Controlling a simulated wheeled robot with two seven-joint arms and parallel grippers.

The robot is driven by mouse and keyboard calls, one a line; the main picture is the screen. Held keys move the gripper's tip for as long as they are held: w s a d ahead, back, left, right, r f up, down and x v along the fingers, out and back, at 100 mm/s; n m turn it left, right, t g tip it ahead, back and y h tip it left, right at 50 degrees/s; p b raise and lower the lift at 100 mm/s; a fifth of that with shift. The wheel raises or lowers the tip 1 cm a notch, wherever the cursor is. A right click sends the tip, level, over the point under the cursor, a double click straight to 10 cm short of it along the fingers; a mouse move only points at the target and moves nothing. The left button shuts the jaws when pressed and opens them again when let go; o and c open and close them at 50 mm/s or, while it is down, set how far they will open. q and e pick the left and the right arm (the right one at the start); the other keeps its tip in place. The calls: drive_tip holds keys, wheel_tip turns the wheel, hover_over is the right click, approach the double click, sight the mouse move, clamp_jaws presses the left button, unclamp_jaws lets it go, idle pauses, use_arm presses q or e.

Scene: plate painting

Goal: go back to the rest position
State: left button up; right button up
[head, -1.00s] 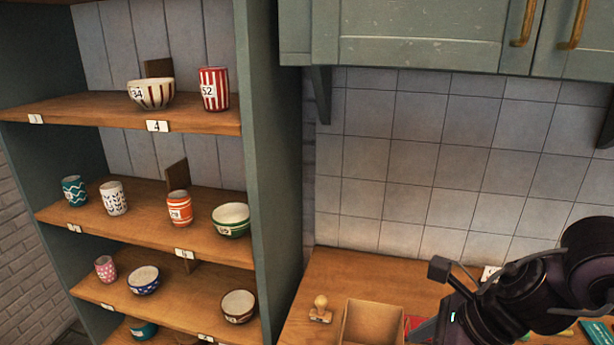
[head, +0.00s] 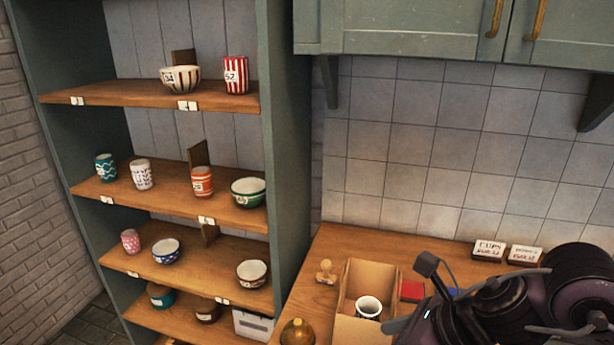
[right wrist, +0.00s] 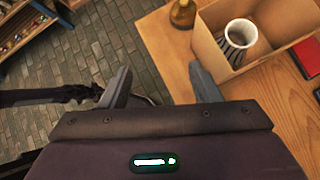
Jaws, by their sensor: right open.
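My right gripper (right wrist: 160,85) is open and empty in the right wrist view, its fingers apart above the floor beside the table edge. In the head view my right arm comes in from the right over the table, and only part of the gripper shows. A dark striped white cup (right wrist: 240,36) stands in an open cardboard box (right wrist: 268,12) on the wooden table, to the right of the fingers and apart from them. The cup (head: 368,307) and box (head: 353,280) also show in the head view. My left gripper is not in view.
A shelf unit (head: 285,150) at left holds several painted cups and bowls. On the table (head: 330,240) are a wooden stamp (head: 326,271), an amber bottle (head: 298,331), a red item (head: 411,290) and small cards (head: 488,250). Floor (right wrist: 100,40) lies open left of the table.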

drive_tip(key=w+a+m+t+y, duration=0.2)
drive_tip(key=a+m+t, duration=0.2)
drive_tip(key=a+m, duration=0.55)
drive_tip(key=s+d+f+m+h, duration=0.1)
drive_tip(key=d+f+m+h, duration=0.4)
drive_tip(key=m, duration=0.8)
drive_tip(key=s+d+f+m+h, duration=0.1)
drive_tip(key=d+f+m+h, duration=0.35)
drive_tip(key=m, duration=0.75)
drive_tip(key=s+d+f+m+g, duration=0.5)
drive_tip(key=s+d+f+m, duration=0.25)
drive_tip(key=s+m, duration=0.2)
wheel_tip(320, 180, down, 29)
drive_tip(key=s+g, duration=0.1)
drive_tip(key=s, duration=0.1)
drive_tip(key=s+d+f, duration=0.1)
drive_tip(key=s+f, duration=0.9)
drive_tip(key=s+d+f+g, duration=0.1)
drive_tip(key=s+d+f, duration=0.1)
drive_tip(key=s+f, duration=0.8)
drive_tip(key=shift+s+d+n+g, duration=0.3)
